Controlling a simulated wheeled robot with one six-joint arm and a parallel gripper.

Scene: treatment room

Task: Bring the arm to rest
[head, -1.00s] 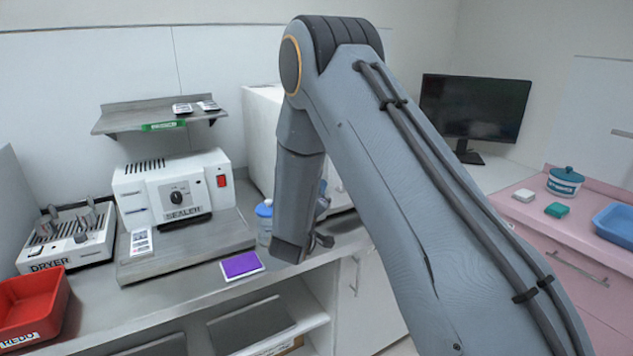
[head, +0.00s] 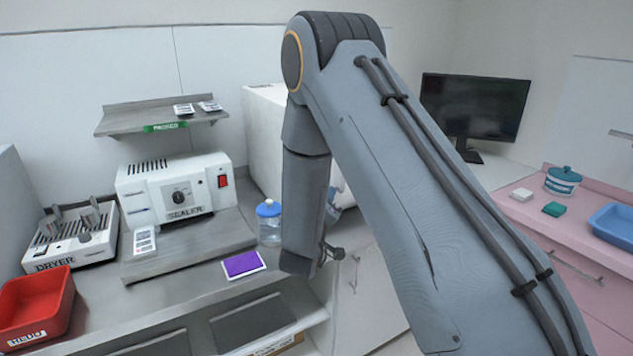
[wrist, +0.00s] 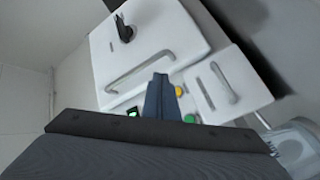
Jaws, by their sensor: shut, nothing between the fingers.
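My gripper (wrist: 160,88) shows in the wrist view with its fingers together and nothing between them. It points toward a white machine (wrist: 150,45) with a bar handle, a black knob, and small yellow and green round parts. I cannot tell how far the fingertips are from it. In the head view my arm stands raised and bent over the front of the counter (head: 190,290). Its lower end hangs by the counter's front edge, and the gripper's fingers are hidden there behind the arm.
A blue-lidded jar (head: 269,225) stands close left of my arm. A purple packet (head: 243,264) lies near the counter edge. The sealer (head: 175,190), dryer (head: 72,238) and red bin (head: 38,308) are farther left. A monitor (head: 474,108) and pink cabinet (head: 570,245) are right.

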